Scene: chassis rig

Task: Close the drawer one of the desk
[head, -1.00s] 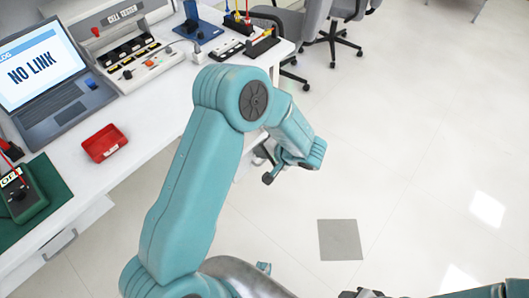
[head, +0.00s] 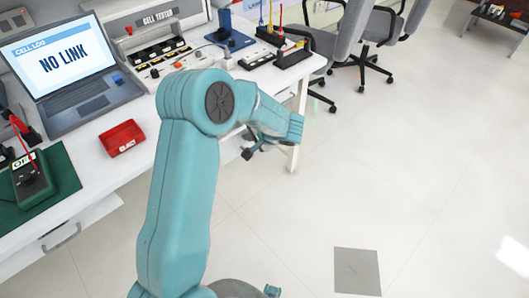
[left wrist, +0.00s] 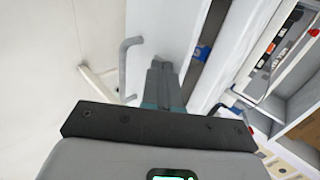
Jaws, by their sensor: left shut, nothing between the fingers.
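The white desk (head: 85,150) fills the left of the head view. A drawer front with a grey handle (head: 62,238) shows below its top at the lower left. In the left wrist view a white drawer front (left wrist: 155,20) carries a bent grey handle (left wrist: 126,62). A gap behind this front shows a small blue thing (left wrist: 203,52), so the drawer seems partly open. My left gripper (head: 255,146) is past the desk's near edge. It is shut and empty, its tips (left wrist: 160,65) close beside the handle; contact cannot be told. My right gripper is out of view.
A laptop (head: 75,70), red tray (head: 122,138), green mat (head: 62,175) with a meter, and a cell tester (head: 160,45) are on the desk. Grey chairs (head: 375,35) stand at the back. The floor (head: 380,170) at right is open, with a grey square (head: 357,271).

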